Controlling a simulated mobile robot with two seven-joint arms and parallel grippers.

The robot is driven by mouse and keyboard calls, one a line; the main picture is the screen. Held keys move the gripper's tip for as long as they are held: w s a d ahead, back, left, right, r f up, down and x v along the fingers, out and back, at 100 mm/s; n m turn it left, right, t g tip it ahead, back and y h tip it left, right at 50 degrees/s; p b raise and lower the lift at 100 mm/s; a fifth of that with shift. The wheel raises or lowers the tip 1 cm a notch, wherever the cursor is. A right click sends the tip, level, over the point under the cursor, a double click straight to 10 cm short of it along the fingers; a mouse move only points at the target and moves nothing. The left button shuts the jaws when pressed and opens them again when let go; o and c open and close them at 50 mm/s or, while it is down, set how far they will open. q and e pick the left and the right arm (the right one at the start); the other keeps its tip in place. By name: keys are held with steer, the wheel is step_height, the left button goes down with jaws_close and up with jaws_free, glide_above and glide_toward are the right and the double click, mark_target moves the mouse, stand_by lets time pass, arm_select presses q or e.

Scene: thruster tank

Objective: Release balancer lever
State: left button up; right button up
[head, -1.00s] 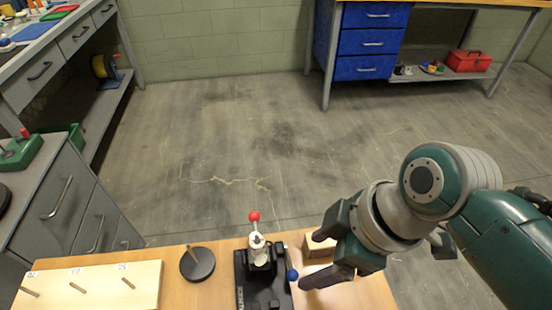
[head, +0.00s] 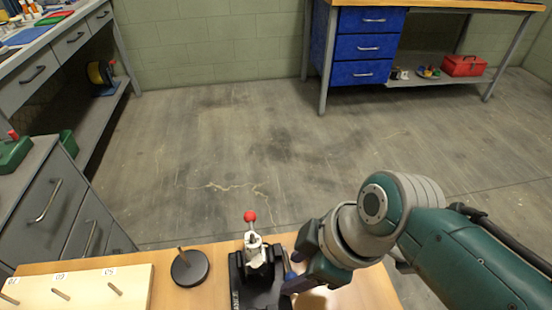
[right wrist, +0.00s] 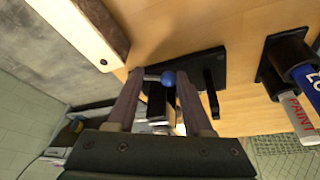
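The balancer is a black base (head: 238,283) on the wooden table, with a white upright part (head: 254,252) and a red-ball lever (head: 250,216) on top. A blue-ball lever (head: 290,275) is on its right side, partly covered by my gripper. My right gripper (head: 292,270) is at the balancer's right side. In the right wrist view its fingers (right wrist: 160,77) are apart, with the blue ball between their tips; I cannot tell whether they touch it. My left gripper is not in view.
A pale board (head: 88,290) with several pegs and a black disc with a peg (head: 189,268) stand left of the balancer. Cans in a black holder (right wrist: 290,55) show in the right wrist view. Beyond the table is open floor (head: 240,150).

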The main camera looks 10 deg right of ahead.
jaws_close()
steer(key=shift+s, duration=0.1)
steer(key=shift+f, duration=0.1)
stand_by(0.7)
